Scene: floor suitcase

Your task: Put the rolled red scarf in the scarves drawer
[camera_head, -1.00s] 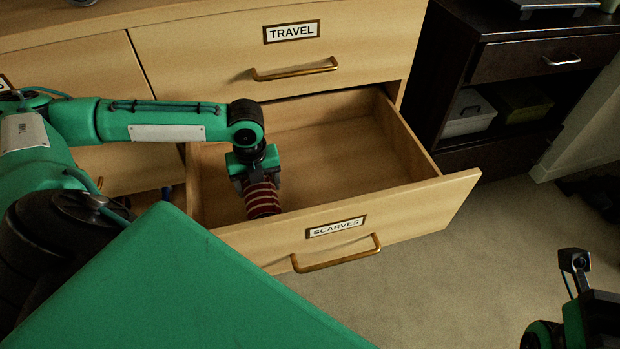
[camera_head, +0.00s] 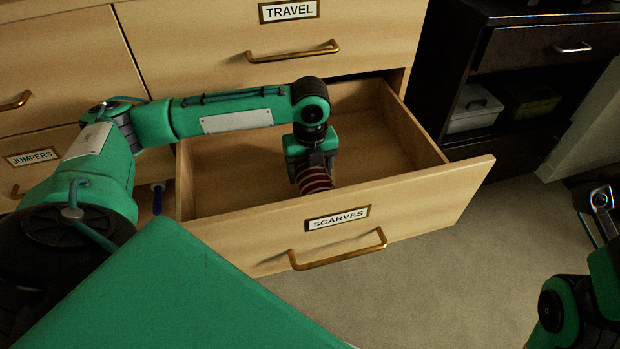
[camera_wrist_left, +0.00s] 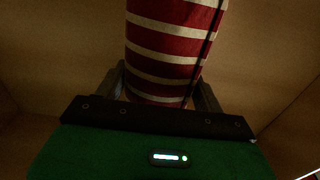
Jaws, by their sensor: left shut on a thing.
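The rolled red scarf (camera_head: 314,179), red with cream stripes, is held by my left gripper (camera_head: 313,168) inside the open scarves drawer (camera_head: 235,187). In the left wrist view the scarf (camera_wrist_left: 172,50) stands out between the two fingers of the left gripper (camera_wrist_left: 160,88), with a thin dark line along one side. The drawer's front panel hides the scarf's lower end in the head view, so I cannot tell whether it touches the drawer floor. My right arm shows at the lower right, but its fingertips are not clearly seen.
The closed travel drawer (camera_head: 215,45) is above the scarves drawer. A jumpers drawer (camera_head: 35,158) is at the left. A blue-handled item (camera_head: 157,197) lies left of the open drawer. A dark cabinet (camera_head: 500,105) stands at the right. The drawer floor around the scarf looks clear.

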